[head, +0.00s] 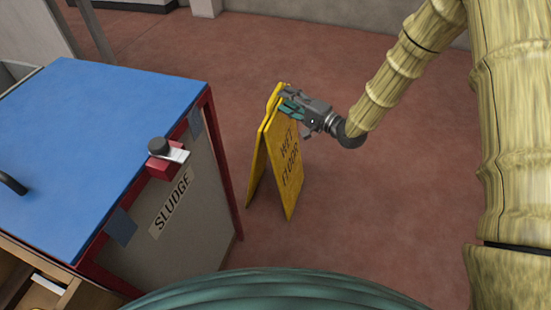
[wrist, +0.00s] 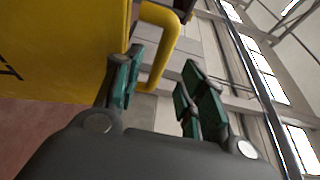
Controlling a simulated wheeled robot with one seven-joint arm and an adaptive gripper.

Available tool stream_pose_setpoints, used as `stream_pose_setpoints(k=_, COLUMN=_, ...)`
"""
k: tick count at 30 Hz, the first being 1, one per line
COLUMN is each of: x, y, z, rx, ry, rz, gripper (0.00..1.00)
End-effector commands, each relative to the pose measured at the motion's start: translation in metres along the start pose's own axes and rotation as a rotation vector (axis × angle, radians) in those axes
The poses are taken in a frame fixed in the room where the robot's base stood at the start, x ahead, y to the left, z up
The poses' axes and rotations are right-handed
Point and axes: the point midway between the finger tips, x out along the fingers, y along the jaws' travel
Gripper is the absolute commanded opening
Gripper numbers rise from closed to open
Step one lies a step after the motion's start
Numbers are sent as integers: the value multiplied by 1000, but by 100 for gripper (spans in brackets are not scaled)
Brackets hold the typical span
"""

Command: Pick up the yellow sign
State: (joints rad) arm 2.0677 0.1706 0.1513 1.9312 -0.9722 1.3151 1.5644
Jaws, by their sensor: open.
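The yellow sign (head: 285,165) is a folding floor sign reading "WET FLOOR". It stands upright on the red floor, just right of the blue-topped cabinet. My gripper (head: 284,102) is at the sign's top edge in the head view. In the wrist view the sign's panel (wrist: 60,45) fills the upper left, and its yellow handle loop (wrist: 165,40) rises at the top centre. My gripper (wrist: 158,88) is open there, with its green-padded fingers apart and the lower part of the loop between them. Contact between fingers and handle cannot be told.
A cabinet with a blue top (head: 100,130) and a "SLUDGE" label stands close on the left. A red block with a black knob (head: 160,150) juts from its edge. The red floor (head: 370,190) right of the sign is clear. A wall runs along the back.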

Motion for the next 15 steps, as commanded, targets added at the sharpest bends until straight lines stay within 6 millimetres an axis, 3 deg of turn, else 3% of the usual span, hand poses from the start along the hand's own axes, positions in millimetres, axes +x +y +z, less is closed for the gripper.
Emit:
stream_pose_setpoints(k=8, x=17, y=2, z=0, rx=-2, ry=-1, rz=0, gripper=41)
stream_pose_setpoints(k=15, x=46, y=3, z=-1, rx=-3, ry=0, rz=0, gripper=41)
